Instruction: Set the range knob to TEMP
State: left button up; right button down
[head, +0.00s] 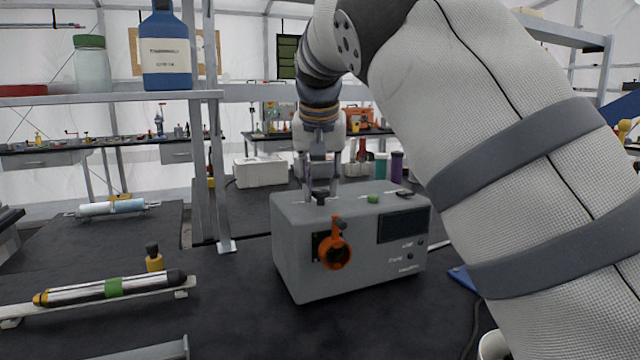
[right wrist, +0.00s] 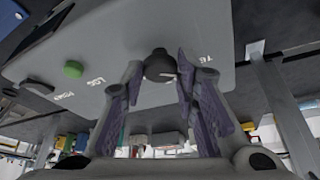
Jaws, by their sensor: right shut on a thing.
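A grey instrument box (head: 290,225) stands on the dark bench in the middle of the head view. A small black knob (head: 320,196) sits on its top face. My right gripper (head: 321,188) comes down from above and is shut on this knob. In the right wrist view the dark round knob (right wrist: 159,64) lies between the purple-padded fingertips (right wrist: 158,76). White lettering beginning "TE" is to the right of the knob, partly cut by the finger. "LOG" and "POWER" are to its left. The knob's pointer direction is not clear. My left gripper is not in view.
A green button (head: 373,199) is on the box top. My right arm covers the right side.

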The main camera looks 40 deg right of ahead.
jog(key=shift+n, duration=0.3)
jog(key=c, duration=1.2)
grip_release()
jog(key=shift+c, duration=0.2)
jog(key=v, duration=1.2)
jog(key=shift+s, duration=0.15)
jog(key=shift+d, duration=0.1)
